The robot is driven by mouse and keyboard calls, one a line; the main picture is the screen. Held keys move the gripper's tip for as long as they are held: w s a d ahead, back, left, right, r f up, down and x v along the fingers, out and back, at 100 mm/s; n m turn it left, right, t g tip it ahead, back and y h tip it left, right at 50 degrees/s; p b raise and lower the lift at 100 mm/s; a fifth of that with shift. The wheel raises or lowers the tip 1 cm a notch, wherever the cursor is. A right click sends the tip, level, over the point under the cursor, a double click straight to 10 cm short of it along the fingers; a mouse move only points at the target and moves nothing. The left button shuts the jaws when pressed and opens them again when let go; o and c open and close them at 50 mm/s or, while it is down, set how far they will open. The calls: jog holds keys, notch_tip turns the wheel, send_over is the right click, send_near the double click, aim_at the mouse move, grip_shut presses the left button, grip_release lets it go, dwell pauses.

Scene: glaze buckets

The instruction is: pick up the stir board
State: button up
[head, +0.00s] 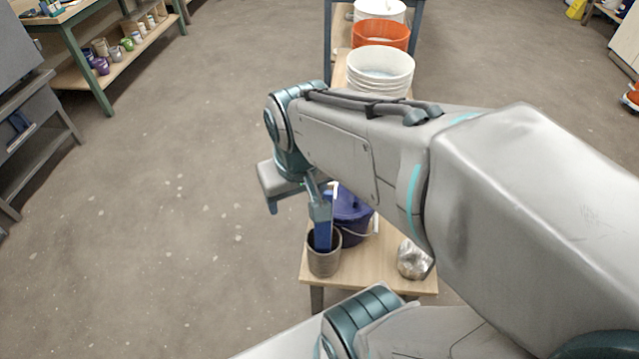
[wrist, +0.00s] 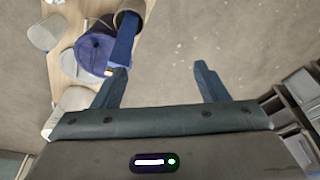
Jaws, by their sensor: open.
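The stir board is a flat blue board standing upright in a grey-brown pot. It shows in the head view (head: 323,236) and, with its lower end in the pot, in the wrist view (wrist: 123,42). The pot (head: 324,263) stands at the near left corner of a wooden bench; it also shows at the top of the wrist view (wrist: 131,6). My gripper (head: 296,209) is open and empty. In the wrist view the gripper (wrist: 160,74) has its left finger close to the board's upper end; the board is outside the gap. Whether they touch is unclear.
A blue bucket (head: 350,207) with a wire handle stands right beside the pot. A crumpled silvery lump (head: 411,258) lies at the bench's right. White and orange buckets (head: 380,72) stand farther back. My arm hides the bench's middle. The floor (head: 180,200) to the left is open.

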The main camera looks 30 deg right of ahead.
jog(key=w+d+f+m+g+p, duration=0.1)
jog(key=w+d+m, duration=0.1)
jog(key=w+d, duration=0.1)
jog(key=w+d+f+m+g, duration=0.1)
jog(key=w+d+f+m, duration=0.1)
jog(key=w+d, duration=0.2)
jog(key=w+d+f+m+p, duration=0.1)
jog(key=w+d+m, duration=0.1)
jog(key=w+d, duration=0.2)
jog(key=shift+w+d+f+g+p, duration=0.2)
jog(key=shift+d+g+p, duration=0.2)
jog(key=shift+d, duration=0.35)
notch_tip(320, 180, down, 8)
jog(key=shift+w+a+f, duration=0.1)
jog(key=shift+f, duration=1.35)
jog(key=shift+w+a+f, duration=0.1)
jog(key=shift+f, duration=1.3)
jog(key=c, duration=1.3)
